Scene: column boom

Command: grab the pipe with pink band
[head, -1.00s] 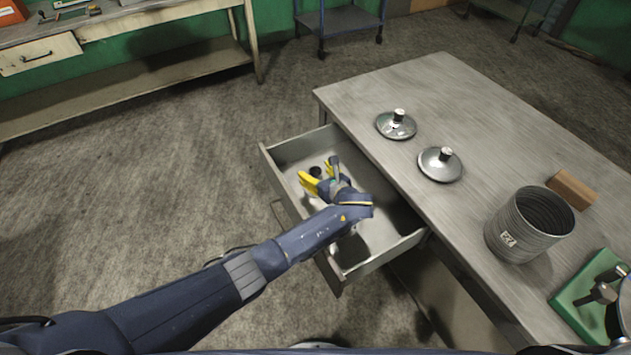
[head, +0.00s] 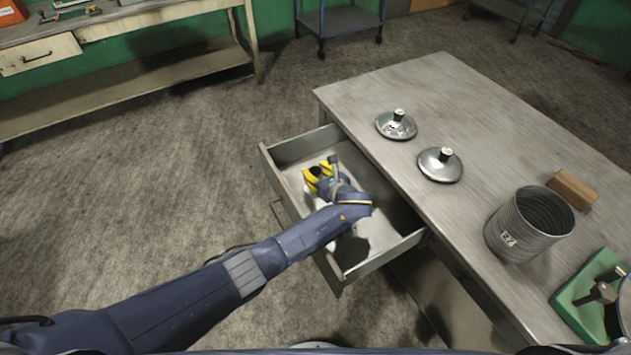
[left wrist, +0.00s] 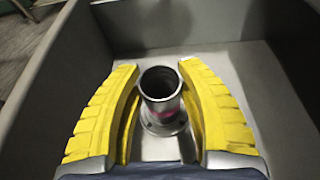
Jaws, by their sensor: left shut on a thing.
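The pipe with the pink band (left wrist: 163,88) stands upright in the open drawer (head: 355,267), its round dark mouth facing up and a wider flange at its foot. The pink band shows on its side, below the rim. My left gripper (head: 318,174) reaches down into the drawer with its yellow fingers on either side of the pipe. In the left wrist view the fingers (left wrist: 161,70) are shut on the pipe. In the head view the gripper hides most of the pipe, with only its dark top (head: 316,171) showing. My right gripper is out of view.
The drawer's walls stand close around my gripper. On the metal table (head: 410,90) are two round lids (head: 396,126) (head: 440,166), a ribbed can (head: 527,228), a brown block (head: 572,189) and a green-based item (head: 575,305). The floor left of the drawer is clear.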

